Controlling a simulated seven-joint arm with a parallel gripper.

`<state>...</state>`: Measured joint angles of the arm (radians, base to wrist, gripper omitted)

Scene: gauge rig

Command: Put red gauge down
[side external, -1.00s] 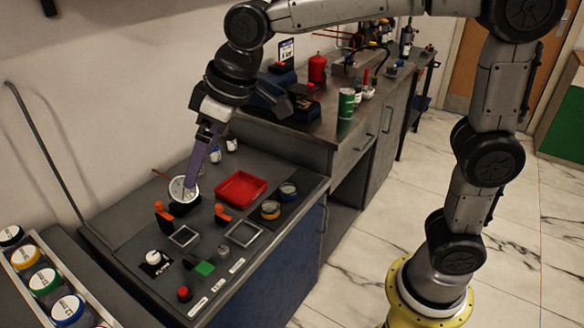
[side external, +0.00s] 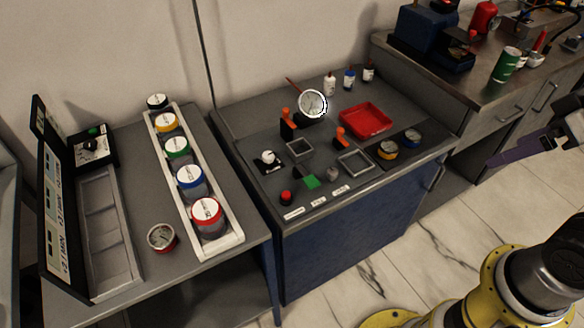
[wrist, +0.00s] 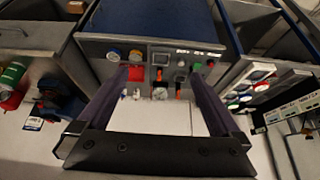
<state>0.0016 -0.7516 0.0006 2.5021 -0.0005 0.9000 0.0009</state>
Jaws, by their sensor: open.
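A red-lidded jar-like piece (side external: 207,214) stands at the near end of the rack (side external: 232,243). A white round dial gauge (side external: 312,103) stands tilted on a dark holder on the middle bench. My gripper (side external: 491,162) is at the right edge of the side view, empty and away from all of these. In the wrist view its purple fingers (wrist: 160,75) are wide apart with nothing between them.
The middle bench holds a red tray (side external: 366,121), orange-handled clamps (side external: 287,118), two small round gauges (side external: 388,149), square frames (side external: 355,162) and a red button (side external: 287,198). A dark panelled case (side external: 60,220) stands open at the far left.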

